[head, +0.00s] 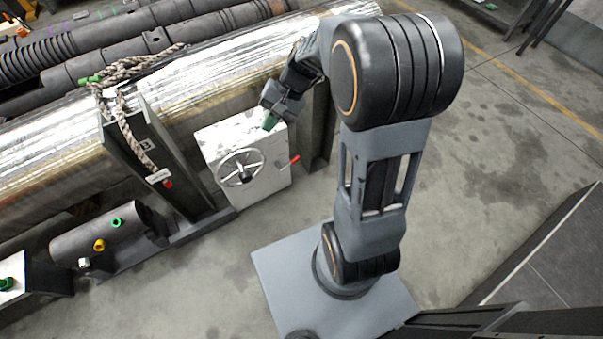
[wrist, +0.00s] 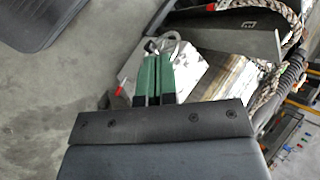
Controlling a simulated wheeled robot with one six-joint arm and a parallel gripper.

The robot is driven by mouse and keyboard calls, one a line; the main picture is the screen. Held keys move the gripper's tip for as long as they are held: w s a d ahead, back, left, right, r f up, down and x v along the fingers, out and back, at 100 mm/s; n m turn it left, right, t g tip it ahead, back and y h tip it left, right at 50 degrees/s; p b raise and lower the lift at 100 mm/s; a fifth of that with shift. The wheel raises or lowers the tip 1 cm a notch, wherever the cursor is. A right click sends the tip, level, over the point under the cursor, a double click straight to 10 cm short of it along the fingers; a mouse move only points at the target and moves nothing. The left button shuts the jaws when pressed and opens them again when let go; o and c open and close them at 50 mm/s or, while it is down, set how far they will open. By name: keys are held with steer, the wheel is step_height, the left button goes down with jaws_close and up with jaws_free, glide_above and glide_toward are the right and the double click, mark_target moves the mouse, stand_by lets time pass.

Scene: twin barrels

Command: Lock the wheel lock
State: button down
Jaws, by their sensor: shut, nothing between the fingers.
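The wheel lock is a white box (head: 262,181) with a round grey handwheel (head: 240,167) on its front and a red-tipped lever (head: 295,159) at its right side. My gripper (head: 270,123) is above the box's top, behind the wheel, with green fingers pointing down. In the wrist view my fingers (wrist: 156,58) are together and empty. The wheel rim (wrist: 172,36) shows just beyond their tips, and the red lever (wrist: 119,90) is to their left. The fingers hide part of the wheel and box. I cannot tell whether they touch the box.
A dark steel support (head: 150,150) with a rope (head: 130,70) over it stands left of the box. A large shiny pipe (head: 215,90) runs behind. A dark cylinder (head: 110,240) with coloured fittings lies at lower left. The floor in front of the box is clear.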

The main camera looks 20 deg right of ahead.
steer(key=w+d+f+m+t+y+b, duration=0.3)
steer(key=w+f+b, duration=0.2)
steer(key=f, duration=0.7)
steer(key=w+d+f+m+t+y+b, duration=0.35)
steer(key=w+f+b, duration=0.25)
steer(key=f, duration=0.6)
steer(key=w+d+f+m+t+y+b, duration=0.25)
steer(key=w+f+m+y+b, duration=0.2)
steer(key=f, duration=0.75)
steer(key=s+d+f+m+t+h+b, duration=0.2)
steer(key=d+f+m+t+h+b, duration=0.1)
steer(key=f, duration=0.6)
steer(key=s+d+f+m+t+h+b, duration=0.2)
steer(key=d+f+m+t+h+b, duration=0.2)
steer(key=f+t, duration=0.3)
steer(key=s+d+f+m+t+h+b, duration=0.2)
steer(key=d+f+m+t+h+b, duration=0.1)
steer(key=f, duration=0.9)
steer(key=shift+s+d+f+m+t+h+b, duration=0.25)
steer(key=shift+d+m+t, duration=0.35)
steer(key=shift+d+t, duration=0.55)
steer(key=shift+w+d, duration=0.1)
steer(key=s+r+b+x, duration=0.1)
steer(key=x, duration=1.2)
steer(key=shift+s+a+r+b, duration=0.35)
steer(key=shift+r, duration=0.05)
